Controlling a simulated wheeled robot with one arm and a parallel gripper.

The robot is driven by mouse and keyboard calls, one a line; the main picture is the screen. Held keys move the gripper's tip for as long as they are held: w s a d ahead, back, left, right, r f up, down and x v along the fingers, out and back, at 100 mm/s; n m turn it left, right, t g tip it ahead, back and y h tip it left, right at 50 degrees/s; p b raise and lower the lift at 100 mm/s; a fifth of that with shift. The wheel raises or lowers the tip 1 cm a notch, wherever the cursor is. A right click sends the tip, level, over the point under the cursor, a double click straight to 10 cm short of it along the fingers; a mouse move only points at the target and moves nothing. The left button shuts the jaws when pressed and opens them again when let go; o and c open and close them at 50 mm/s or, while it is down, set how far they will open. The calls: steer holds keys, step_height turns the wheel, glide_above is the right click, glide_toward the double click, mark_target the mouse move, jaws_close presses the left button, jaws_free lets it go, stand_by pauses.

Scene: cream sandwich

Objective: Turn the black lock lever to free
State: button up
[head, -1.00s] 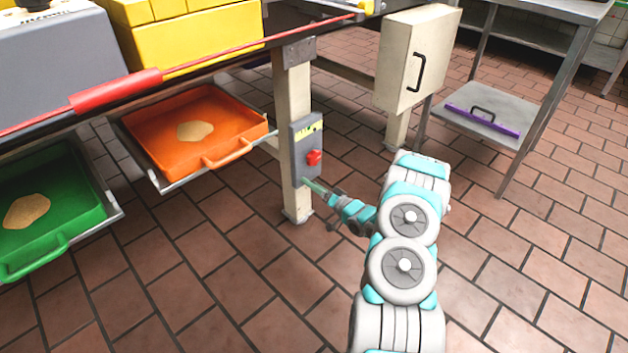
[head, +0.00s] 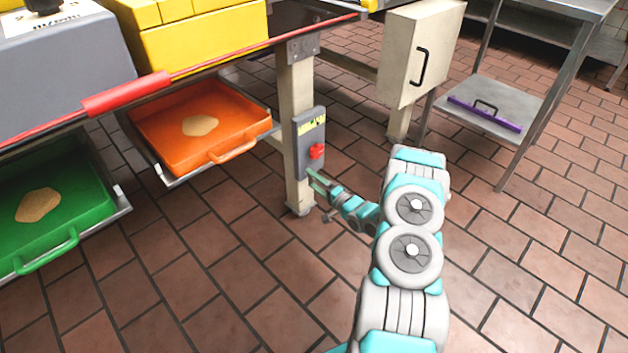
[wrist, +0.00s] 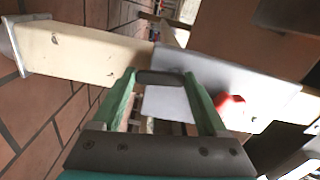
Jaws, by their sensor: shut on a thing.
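The grey panel (head: 304,144) is fixed to a cream table leg, with a red knob (head: 317,151) and a yellow label on it. My gripper (head: 314,178) is at the lower end of this panel, below the red knob. In the wrist view my gripper's two green fingers (wrist: 160,82) close on the dark lock lever (wrist: 160,77), which spans between their tips in front of the grey panel (wrist: 225,82). The red knob (wrist: 230,106) is just right of the right finger. In the head view the fingers hide the lever, and I cannot read its setting.
An orange tray (head: 178,163) and a green tray (head: 85,222) stick out under the table on the left. A cream cabinet (head: 400,55) with a black handle hangs behind the leg. A metal shelf (head: 515,120) is at the right. The tiled floor around my arm is clear.

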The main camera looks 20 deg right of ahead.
stand_by(0.4)
steer(key=o, duration=1.3)
steer(key=shift+c, duration=0.2)
steer(key=shift+d, duration=0.1)
steer(key=v, duration=0.7)
steer(key=shift+s, duration=0.35)
steer(key=shift+d, duration=0.1)
